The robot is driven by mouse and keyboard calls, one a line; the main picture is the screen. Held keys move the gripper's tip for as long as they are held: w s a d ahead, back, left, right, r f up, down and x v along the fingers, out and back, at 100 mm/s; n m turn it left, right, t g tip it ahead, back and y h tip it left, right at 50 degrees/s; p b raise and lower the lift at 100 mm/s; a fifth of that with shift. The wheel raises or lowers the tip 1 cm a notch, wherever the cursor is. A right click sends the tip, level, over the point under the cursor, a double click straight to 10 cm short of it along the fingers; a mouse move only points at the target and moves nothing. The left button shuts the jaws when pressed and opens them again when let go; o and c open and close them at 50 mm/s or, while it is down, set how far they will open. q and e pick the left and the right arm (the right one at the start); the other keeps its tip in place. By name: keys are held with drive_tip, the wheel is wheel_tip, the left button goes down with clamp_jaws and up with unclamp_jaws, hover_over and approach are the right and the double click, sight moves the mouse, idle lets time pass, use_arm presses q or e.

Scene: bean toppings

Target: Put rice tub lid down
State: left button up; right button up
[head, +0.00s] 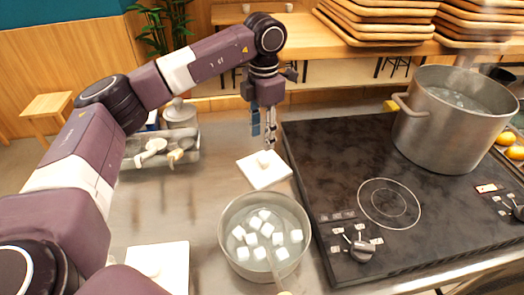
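A white square lid (254,176) with a small raised knob lies flat on the steel counter, behind the bowl of white cubes. My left gripper (263,140) points down just above this lid's knob. Its two fingers show apart with nothing visible between them, and I see no contact with the knob. A second white square piece (172,272), also with a small raised bump, lies at the lower left, partly hidden by my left arm. I cannot tell which of the two is the rice tub lid. My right gripper is not in view.
A metal bowl (228,258) of white cubes with a utensil stands at the front centre. A black cooktop (330,165) with a large steaming pot (440,135) is at the right. A utensil tray (190,158) stands at the left.

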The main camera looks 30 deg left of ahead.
use_arm(q)
wheel_tip(320, 180, up, 4)
drive_tip(key=shift+f, duration=0.15)
idle(0.6)
